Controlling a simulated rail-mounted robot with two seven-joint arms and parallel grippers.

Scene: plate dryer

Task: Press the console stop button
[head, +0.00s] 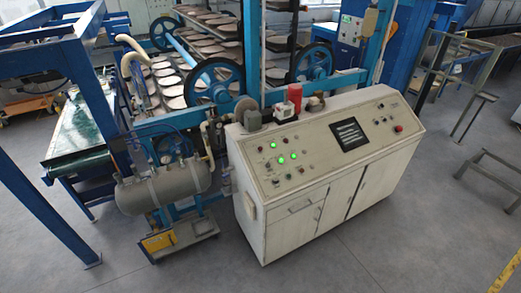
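The white console (318,213) stands in the middle of the head view, its sloped panel facing the camera. A red button (398,128) sits near the right end of the panel. Labels are too small to read, so I cannot tell which control is marked stop. A dark screen (349,134) lies in the panel's middle. Neither of my grippers is in view.
A red cylinder (294,96) stands on the console's top. A grey tank (163,188) and the blue dryer frame (91,88) are at left, with racks of plates (208,45) behind. The grey floor (345,262) in front is clear. Metal stands (488,158) are at right.

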